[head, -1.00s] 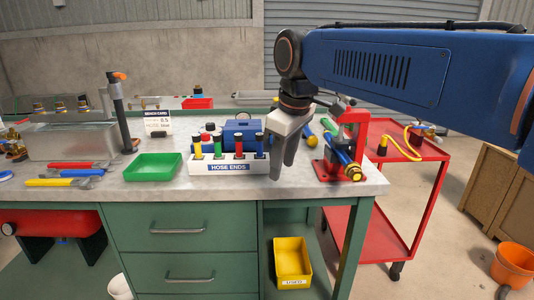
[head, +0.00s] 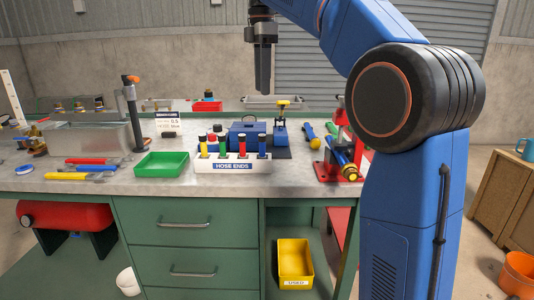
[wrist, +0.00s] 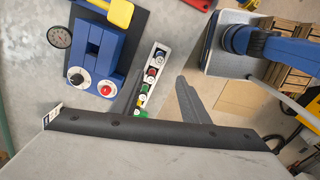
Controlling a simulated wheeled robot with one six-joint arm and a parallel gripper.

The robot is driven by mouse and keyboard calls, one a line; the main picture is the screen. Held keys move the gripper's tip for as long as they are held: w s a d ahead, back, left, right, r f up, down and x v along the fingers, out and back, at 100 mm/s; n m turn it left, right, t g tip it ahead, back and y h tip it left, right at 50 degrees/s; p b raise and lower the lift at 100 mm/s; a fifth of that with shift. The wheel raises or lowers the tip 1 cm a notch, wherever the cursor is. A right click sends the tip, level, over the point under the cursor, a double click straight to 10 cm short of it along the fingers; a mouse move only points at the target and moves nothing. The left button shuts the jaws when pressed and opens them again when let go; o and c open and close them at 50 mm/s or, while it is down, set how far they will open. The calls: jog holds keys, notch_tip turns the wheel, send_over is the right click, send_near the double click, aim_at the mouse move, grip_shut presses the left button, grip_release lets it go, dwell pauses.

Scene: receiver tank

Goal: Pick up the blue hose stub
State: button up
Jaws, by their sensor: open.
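The blue hose stub (head: 262,145) stands upright at the right end of the white rack labelled HOSE ENDS (head: 233,166), beside red, green and yellow stubs. In the wrist view the rack (wrist: 136,112) shows from above, and the blue stub (wrist: 160,53) seems to be at its far end. My gripper (head: 262,90) hangs pointing down, high above and behind the rack in the head view. It is open and empty, with its two dark fingers apart in the wrist view (wrist: 163,90).
A blue box (head: 247,133) with gauge and knobs stands behind the rack. A green tray (head: 162,164) lies to the left, a red stand (head: 347,145) to the right. A yellow bin (head: 295,263) sits under the bench. Bare worktop (head: 225,183) lies in front of the rack.

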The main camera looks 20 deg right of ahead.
aim_at(262, 135)
notch_tip(262, 135, down, 17)
jog(key=shift+f, duration=0.15)
grip_shut()
dwell(0.8)
